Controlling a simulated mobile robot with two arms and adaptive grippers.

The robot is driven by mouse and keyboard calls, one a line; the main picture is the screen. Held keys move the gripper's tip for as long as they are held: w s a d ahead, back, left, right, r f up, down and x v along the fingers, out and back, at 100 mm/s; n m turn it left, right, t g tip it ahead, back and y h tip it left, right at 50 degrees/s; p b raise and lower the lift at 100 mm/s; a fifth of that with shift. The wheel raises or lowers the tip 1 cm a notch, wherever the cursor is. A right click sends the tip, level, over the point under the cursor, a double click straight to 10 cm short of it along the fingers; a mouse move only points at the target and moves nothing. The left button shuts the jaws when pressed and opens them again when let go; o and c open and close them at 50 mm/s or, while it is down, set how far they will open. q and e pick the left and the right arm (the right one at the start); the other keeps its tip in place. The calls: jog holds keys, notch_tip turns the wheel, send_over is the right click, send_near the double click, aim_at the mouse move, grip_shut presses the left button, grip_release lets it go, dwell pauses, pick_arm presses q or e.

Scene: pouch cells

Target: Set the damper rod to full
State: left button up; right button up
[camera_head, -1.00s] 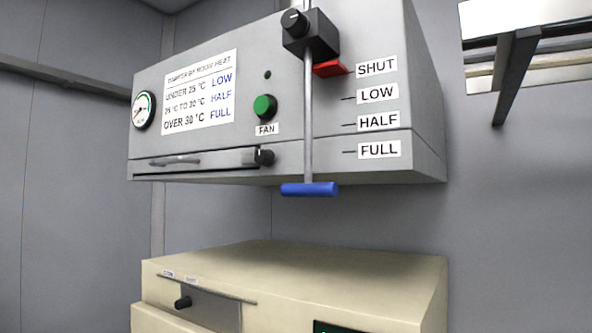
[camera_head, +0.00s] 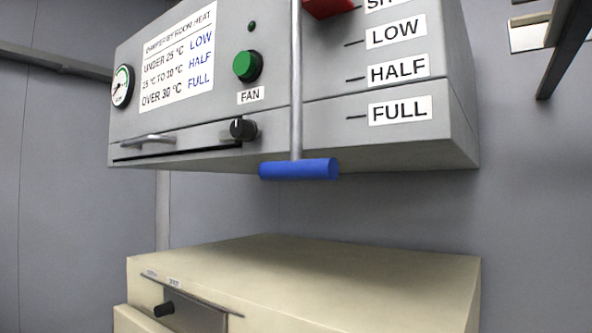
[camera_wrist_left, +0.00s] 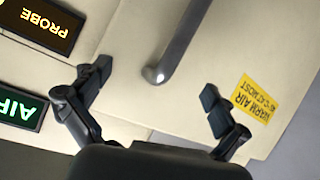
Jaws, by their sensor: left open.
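The damper rod (camera_head: 296,105) is a thin grey rod hanging down the front of the grey hood, with a blue crossbar handle (camera_head: 299,169) just below the hood's bottom edge. A red pointer (camera_head: 328,6) sits beside the rod at the level of the SHUT label, which is cut off by the top edge. The HALF label (camera_head: 398,70) and the FULL label (camera_head: 400,110) lie lower on the hood. My left gripper (camera_wrist_left: 155,82) is open and empty in the left wrist view, over a cream surface and away from the blue handle. My right gripper is not in view.
A cream cabinet (camera_head: 330,270) stands below the hood, with a clear gap between. The hood has a green FAN button (camera_head: 247,66) and a black knob (camera_head: 243,129). The left wrist view shows a grey bar (camera_wrist_left: 182,45) between my fingers and a yellow warm-air label (camera_wrist_left: 256,100).

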pick_arm(q)
jog(key=s+d+r+m+t+h, duration=0.1)
jog(key=s+r, duration=0.1)
jog(key=r, duration=0.8)
jog(key=s+d+r+m+t+h, duration=0.1)
jog(key=s+r+h, duration=0.1)
jog(key=r, duration=0.9)
jog(key=m+t+h+p, duration=0.1)
jog(key=m+t+p, duration=0.1)
jog(key=p, duration=0.3)
send_near(290, 165)
jog(key=x, duration=1)
jog(key=shift+w+d, duration=0.15)
jog(key=shift+w+d+f, duration=0.1)
jog(key=shift+w+d, duration=0.35)
jog(key=shift+w, duration=0.15)
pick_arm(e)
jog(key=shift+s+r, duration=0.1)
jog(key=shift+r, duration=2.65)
pick_arm(q)
jog(key=shift+c, duration=0.4)
